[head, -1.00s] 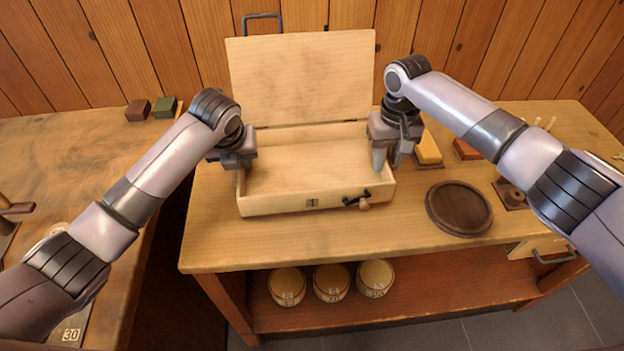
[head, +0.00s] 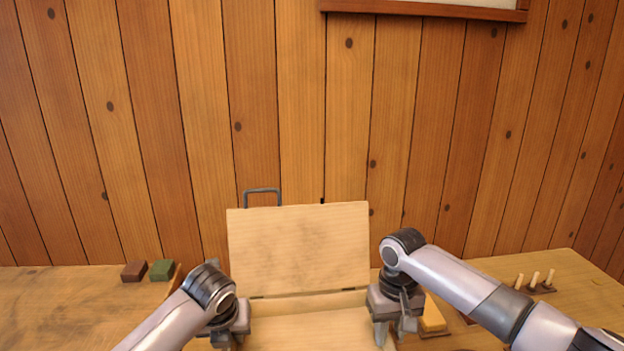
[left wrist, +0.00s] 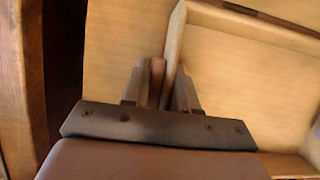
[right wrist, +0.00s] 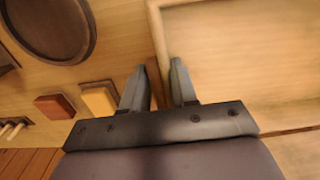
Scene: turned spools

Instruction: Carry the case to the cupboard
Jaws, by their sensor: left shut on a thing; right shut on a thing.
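The case (head: 298,250) is a pale wooden box with its lid standing open at the back and a grey handle on the lid's top edge. Its front is cut off at the bottom of the head view. My left gripper (head: 228,340) is shut on the case's left side wall, which shows between its fingers in the left wrist view (left wrist: 175,45). My right gripper (head: 395,332) is shut on the right side wall, with the case's bare inside (right wrist: 240,60) beside it in the right wrist view. I cannot make out a cupboard.
A yellow block (head: 432,318) lies close right of the case. A dark round dish (right wrist: 45,25) and a reddish block (right wrist: 55,106) are nearby. Pegs (head: 535,282) stand farther right. Brown (head: 134,271) and green (head: 162,270) blocks lie left. A plank wall (head: 300,110) rises behind.

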